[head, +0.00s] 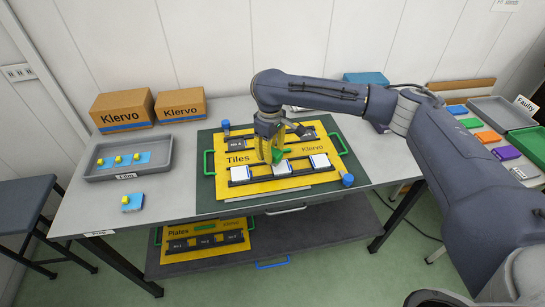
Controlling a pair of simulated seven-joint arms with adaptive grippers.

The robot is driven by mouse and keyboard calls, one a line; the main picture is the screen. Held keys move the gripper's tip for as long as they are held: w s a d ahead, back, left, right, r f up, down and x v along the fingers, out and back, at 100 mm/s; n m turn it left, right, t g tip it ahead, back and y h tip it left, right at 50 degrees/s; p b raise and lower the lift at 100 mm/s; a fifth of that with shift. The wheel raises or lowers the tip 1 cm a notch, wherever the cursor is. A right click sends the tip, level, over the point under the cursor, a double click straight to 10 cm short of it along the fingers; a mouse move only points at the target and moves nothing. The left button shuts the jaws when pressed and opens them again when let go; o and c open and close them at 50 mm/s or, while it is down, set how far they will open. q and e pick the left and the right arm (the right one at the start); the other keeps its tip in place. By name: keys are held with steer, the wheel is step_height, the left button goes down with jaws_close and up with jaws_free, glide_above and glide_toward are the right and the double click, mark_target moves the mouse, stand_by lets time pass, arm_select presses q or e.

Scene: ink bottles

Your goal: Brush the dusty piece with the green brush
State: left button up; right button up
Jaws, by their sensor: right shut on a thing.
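My right gripper (271,152) reaches down over the yellow Tiles board (215,188) on the table. It is shut on the green brush (278,156), whose lower part shows just above the middle piece. Three white pieces with blue edges sit in the board's front black rail: a left piece (240,173), a middle piece (282,168) and a right piece (320,161). I cannot tell which one is dusty, or whether the brush touches the middle piece. The fingers partly hide the brush. My left gripper is not in view.
A grey Film tray (101,173) holds small yellow-topped blue items. Another such item (132,203) lies in front. Two Klervo boxes (122,109) stand behind. Blue caps (347,180) stand by the board. Colored blocks and a Faulty bin (495,111) lie far right.

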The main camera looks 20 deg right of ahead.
steer(key=shift+r, duration=2.1)
